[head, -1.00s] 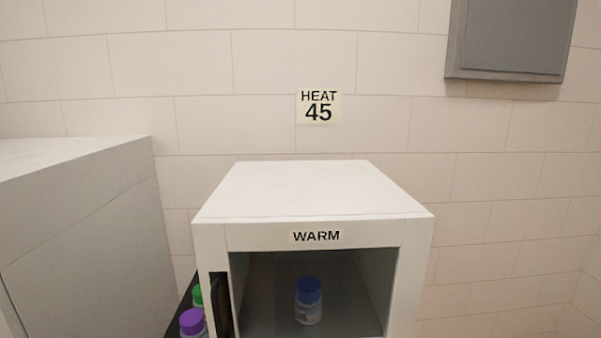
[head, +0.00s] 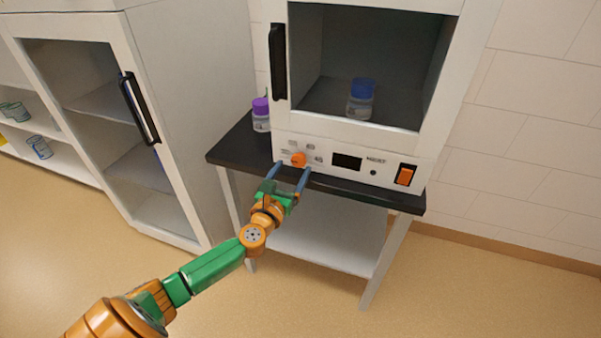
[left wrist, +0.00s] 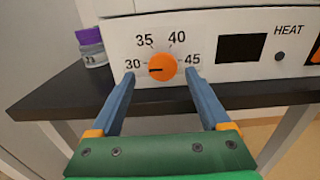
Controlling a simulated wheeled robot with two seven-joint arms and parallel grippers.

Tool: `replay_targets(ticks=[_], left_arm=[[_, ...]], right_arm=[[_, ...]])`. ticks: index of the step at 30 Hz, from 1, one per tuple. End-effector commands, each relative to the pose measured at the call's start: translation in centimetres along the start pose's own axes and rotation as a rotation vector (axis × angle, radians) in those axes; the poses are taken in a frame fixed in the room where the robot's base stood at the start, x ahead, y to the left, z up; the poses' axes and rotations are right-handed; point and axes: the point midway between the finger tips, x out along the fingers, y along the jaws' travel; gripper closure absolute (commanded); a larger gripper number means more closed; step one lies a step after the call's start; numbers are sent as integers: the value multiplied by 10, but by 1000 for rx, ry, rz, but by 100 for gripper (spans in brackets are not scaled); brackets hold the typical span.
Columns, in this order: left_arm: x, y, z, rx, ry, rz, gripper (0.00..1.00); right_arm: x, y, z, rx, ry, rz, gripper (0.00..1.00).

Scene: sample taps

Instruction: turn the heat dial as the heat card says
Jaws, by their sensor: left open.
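The orange heat dial (head: 298,159) is on the front panel of the warming cabinet (head: 345,118). In the left wrist view the dial (left wrist: 162,67) has 30, 35, 40 and 45 printed around it, and its dark mark points left, towards 30. My left gripper (head: 292,168) is open in front of the panel. In the left wrist view its blue fingers (left wrist: 160,76) stand apart, one on each side of the dial; I cannot tell whether they touch it. The heat card is out of view now; it read HEAT 45 one second ago. My right gripper is not in view.
A dark display (head: 346,161) and an orange switch (head: 405,175) are right of the dial. A blue-capped bottle (head: 360,100) stands inside the cabinet. A purple-capped bottle (head: 261,114) stands on the black table top (head: 230,147). A glass-doored cabinet (head: 190,120) is at the left.

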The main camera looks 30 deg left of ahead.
Motion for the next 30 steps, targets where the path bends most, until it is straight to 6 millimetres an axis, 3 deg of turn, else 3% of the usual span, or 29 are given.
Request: replay_targets(ticks=[5, 13, 14, 21, 23, 30], left_arm=[[20, 0, -1, 3, 0, -1, 20], [23, -1, -1, 3, 2, -2, 20], [22, -1, -1, 3, 2, -2, 22], [22, -1, -1, 4, 2, -2, 87], [22, -1, -1, 4, 2, -2, 100], [22, 0, -1, 25, 3, -1, 100]], right_arm=[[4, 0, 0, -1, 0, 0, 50], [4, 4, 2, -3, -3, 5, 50], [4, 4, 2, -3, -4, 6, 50], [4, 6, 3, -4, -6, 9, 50], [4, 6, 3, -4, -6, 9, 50], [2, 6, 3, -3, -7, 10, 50]])
